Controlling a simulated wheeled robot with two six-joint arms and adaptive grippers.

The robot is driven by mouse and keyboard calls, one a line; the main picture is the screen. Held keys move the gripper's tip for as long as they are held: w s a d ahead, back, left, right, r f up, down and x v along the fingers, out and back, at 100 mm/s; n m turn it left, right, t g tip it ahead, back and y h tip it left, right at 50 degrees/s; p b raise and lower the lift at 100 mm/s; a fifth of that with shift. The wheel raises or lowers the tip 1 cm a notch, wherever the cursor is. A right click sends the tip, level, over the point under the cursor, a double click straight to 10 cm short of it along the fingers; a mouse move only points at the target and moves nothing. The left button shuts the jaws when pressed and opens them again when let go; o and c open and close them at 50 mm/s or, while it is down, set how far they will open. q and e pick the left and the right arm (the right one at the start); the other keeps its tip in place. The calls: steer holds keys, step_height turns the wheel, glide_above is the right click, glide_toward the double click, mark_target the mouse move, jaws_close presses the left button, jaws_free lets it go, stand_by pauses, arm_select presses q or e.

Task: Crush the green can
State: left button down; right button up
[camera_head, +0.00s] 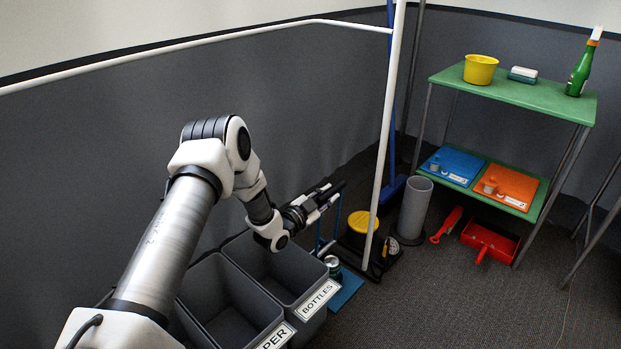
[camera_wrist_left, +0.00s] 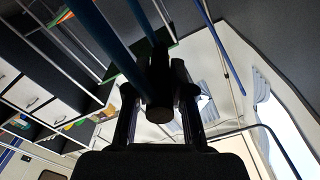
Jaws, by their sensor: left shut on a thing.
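The green can (camera_head: 333,269) with a silver top stands on the blue base (camera_head: 347,289) of what looks like a can crusher, right of the bins. It looks uncrushed, though partly hidden. Thin blue bars (camera_head: 337,219) rise from there to my left gripper (camera_head: 329,193). That gripper is above the can. In the left wrist view its fingers (camera_wrist_left: 158,107) are shut on a dark round handle (camera_wrist_left: 159,88) joined to blue bars (camera_wrist_left: 108,45). My right gripper is in neither view.
Grey bins, one labelled BOTTLES (camera_head: 318,300), stand left of the can. A white pole (camera_head: 385,140), a yellow-topped container (camera_head: 362,222) and a grey cylinder (camera_head: 414,208) stand to its right. A green shelf (camera_head: 520,92) is at the back right. Front-right floor is clear.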

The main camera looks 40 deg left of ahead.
arm_select(q)
steer(key=d+f+m, duration=0.2)
steer(key=d, duration=0.4)
steer(key=shift+s+d+f+p, duration=0.15)
steer(key=shift+s+p, duration=0.1)
steer(key=shift+p, duration=0.15)
steer(key=c, duration=1)
jaws_free()
